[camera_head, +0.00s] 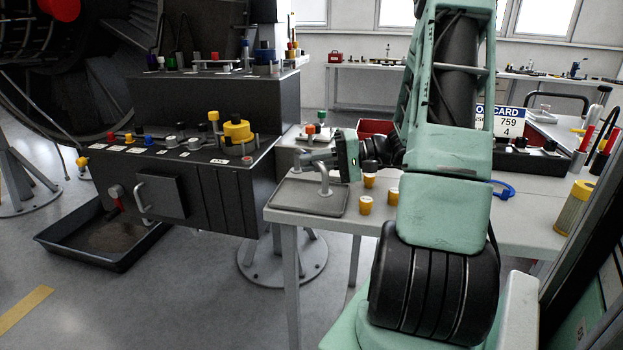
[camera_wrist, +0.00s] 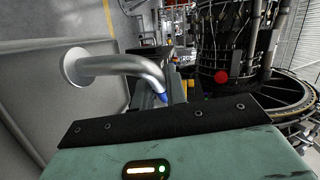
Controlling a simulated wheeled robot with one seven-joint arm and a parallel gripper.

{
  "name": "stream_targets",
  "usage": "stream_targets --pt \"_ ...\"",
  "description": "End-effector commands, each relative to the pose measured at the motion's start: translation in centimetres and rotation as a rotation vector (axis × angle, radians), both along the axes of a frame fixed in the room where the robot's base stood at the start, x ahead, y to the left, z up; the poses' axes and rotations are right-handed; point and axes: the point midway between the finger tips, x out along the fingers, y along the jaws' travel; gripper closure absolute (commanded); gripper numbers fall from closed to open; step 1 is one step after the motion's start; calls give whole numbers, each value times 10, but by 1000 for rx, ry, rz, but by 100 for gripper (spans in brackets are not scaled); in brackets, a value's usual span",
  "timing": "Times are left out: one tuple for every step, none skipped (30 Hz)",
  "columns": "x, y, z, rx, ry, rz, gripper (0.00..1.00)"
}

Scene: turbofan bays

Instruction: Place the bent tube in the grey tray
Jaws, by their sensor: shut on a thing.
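The bent tube is a silvery pipe with a round flange at one end and a blue band near the other. My gripper (camera_head: 314,158) is shut on the tube's blue-banded end. The tube (camera_head: 325,180) hangs flange down over the grey tray (camera_head: 291,199) at the left end of the table. In the wrist view the tube (camera_wrist: 120,65) runs leftward from the jaws to its flange, in front of the tray's grey floor (camera_wrist: 35,95). I cannot tell whether the flange touches the tray. The tray looks otherwise empty.
A red bin (camera_head: 375,128) is behind my arm, and a blue ring (camera_head: 503,189) lies farther right. A dark cabinet (camera_head: 205,185) with knobs and fittings stands left of the table.

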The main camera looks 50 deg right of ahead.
Motion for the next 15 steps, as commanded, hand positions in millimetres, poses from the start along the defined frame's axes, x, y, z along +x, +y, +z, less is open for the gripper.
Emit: stream_targets --pt "0 0 -6 4 1 0 100" --pt "0 0 -11 5 2 0 100" --pt "0 1 -17 6 2 0 100" --pt "0 0 -22 5 2 0 100" --pt "0 0 -26 6 2 -1 100" --pt "0 0 -31 4 2 -1 100" --pt "0 0 -34 4 2 -1 100" --pt "0 0 -36 3 1 0 100" --pt "0 0 -38 1 1 0 100" --pt "0 0 -39 0 0 0 100" --pt "0 0 -40 -1 -1 0 100" --pt "0 0 -39 -1 -1 0 100" --pt "0 0 -39 -1 -1 0 100" --pt "0 0 -39 -1 -1 0 100" --pt "0 0 -39 -1 -1 0 100"
